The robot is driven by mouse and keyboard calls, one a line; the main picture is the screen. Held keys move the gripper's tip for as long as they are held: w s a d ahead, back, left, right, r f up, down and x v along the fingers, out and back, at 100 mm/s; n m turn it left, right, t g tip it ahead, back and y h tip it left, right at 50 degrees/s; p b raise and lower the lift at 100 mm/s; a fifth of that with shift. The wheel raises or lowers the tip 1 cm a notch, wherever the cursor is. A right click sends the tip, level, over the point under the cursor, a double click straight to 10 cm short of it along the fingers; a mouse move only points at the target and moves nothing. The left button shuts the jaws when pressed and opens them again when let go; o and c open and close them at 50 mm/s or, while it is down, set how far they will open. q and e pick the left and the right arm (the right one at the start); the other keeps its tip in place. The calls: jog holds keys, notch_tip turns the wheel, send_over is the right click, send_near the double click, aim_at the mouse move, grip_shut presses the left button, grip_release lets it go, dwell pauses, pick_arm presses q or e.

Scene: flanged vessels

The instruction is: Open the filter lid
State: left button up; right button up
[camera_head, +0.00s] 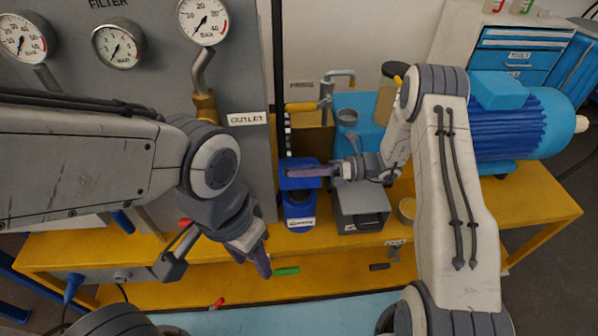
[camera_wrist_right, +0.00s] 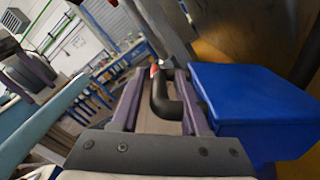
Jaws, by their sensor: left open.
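The blue filter (camera_head: 300,213) stands on the yellow bench, with a white label on its front and a dark round area on top. Its blue lid (camera_head: 297,183) appears tilted up behind that area. My right gripper (camera_head: 307,172) reaches in from the right, its fingers across the lid's face; I cannot tell whether they touch it. In the right wrist view its fingers (camera_wrist_right: 160,98) are apart, with a black bent handle (camera_wrist_right: 166,104) with a red end showing between them. A blue block (camera_wrist_right: 250,105), probably the lid, is beside the right finger. My left gripper (camera_head: 257,256) is open and empty, below left.
The grey gauge panel (camera_head: 150,85) rises behind at left. A grey box (camera_head: 362,207) stands right of the filter, and a tap (camera_head: 327,92) behind it. A blue motor (camera_head: 510,125) is at right. A green item (camera_head: 286,271) lies on the lower shelf.

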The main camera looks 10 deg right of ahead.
jog(key=shift+d, duration=0.1)
jog(key=d+b, duration=0.2)
jog(key=d, duration=0.8)
jog(key=shift+d, duration=0.15)
